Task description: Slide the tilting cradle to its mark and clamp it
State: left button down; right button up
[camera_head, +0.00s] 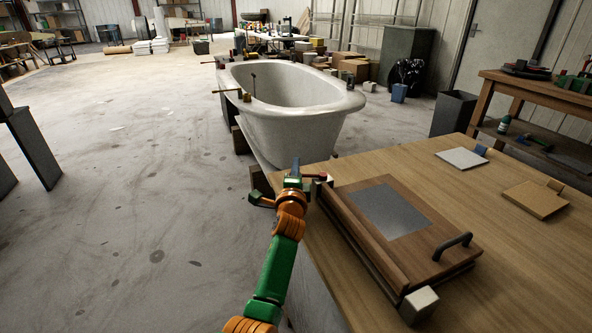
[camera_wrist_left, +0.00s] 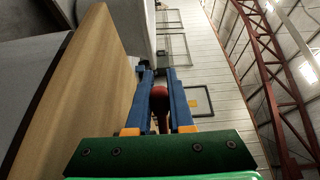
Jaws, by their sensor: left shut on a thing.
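The tilting cradle (camera_head: 432,238) is a brown wooden board with a grey plate set in it. It lies on the near left part of the wooden table. A black handle (camera_head: 452,246) stands on its right end, and a whitish block (camera_head: 418,305) sits at its near corner. My left gripper (camera_head: 293,181) is at the table's left edge, by the cradle's far left corner. In the left wrist view, its blue fingers (camera_wrist_left: 160,88) are shut on a red knob (camera_wrist_left: 159,98). A small red part (camera_head: 321,177) shows beside the gripper in the head view. My right gripper is out of view.
A white tub-shaped hull (camera_head: 300,128) stands beyond the table. A light square plate (camera_head: 461,158) and a wooden square (camera_head: 536,200) lie on the table (camera_head: 500,285). A workbench (camera_head: 515,88) stands behind at the right. The floor at left is mostly open.

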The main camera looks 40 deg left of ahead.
pick_arm(q)
jog(key=c, duration=0.8)
grip_release()
jog(key=shift+s+d, duration=0.25)
jog(key=shift+s, duration=0.1)
jog(key=p+v, duration=0.1)
jog(key=v, duration=0.5)
jog(key=shift+s+p, duration=0.1)
jog(key=shift+p, duration=0.25)
